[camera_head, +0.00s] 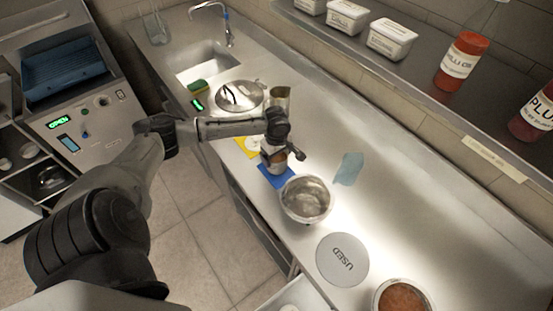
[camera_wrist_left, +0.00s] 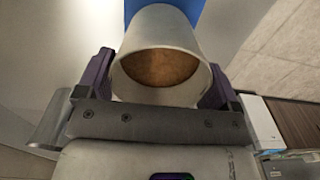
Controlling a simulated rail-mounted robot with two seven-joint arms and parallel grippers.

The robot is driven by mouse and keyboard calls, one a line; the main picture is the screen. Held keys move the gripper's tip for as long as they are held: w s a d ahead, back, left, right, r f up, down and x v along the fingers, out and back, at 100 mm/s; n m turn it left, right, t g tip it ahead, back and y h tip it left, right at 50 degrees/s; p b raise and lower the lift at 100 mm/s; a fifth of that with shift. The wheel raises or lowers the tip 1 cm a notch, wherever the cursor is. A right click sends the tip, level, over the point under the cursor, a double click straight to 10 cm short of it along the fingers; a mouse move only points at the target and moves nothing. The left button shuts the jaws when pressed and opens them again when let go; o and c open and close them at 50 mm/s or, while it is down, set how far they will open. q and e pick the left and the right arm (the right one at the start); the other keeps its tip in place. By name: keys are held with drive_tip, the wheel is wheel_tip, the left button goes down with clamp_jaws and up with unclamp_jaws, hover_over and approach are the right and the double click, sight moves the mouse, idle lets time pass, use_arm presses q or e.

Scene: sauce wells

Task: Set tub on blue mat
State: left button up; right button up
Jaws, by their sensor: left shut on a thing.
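The tub (camera_wrist_left: 165,55) is a pale round cup with brown contents, seen from its open end in the left wrist view. My left gripper (camera_wrist_left: 160,82) is shut on it, one dark finger on each side. In the head view the tub (camera_head: 278,167) is in my left gripper (camera_head: 276,158), over the blue mat (camera_head: 276,181), which lies on the steel counter. Part of the mat also shows beyond the tub in the left wrist view (camera_wrist_left: 208,12). Whether the tub touches the mat I cannot tell. My right gripper is not in view.
A steel bowl (camera_head: 306,199) stands close in front of the mat, and a yellow mat (camera_head: 241,144) lies behind it.

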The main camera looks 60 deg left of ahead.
sight(277, 160)
use_arm(q)
drive_tip(key=shift+f, duration=1.3)
drive_tip(key=shift+f, duration=0.1)
drive_tip(key=o, duration=0.9)
drive_tip(key=shift+f, duration=0.1)
drive_tip(key=shift+c, duration=0.2)
wheel_tip(277, 160, up, 12)
drive_tip(key=shift+r+p, duration=0.2)
drive_tip(key=shift+p, duration=0.2)
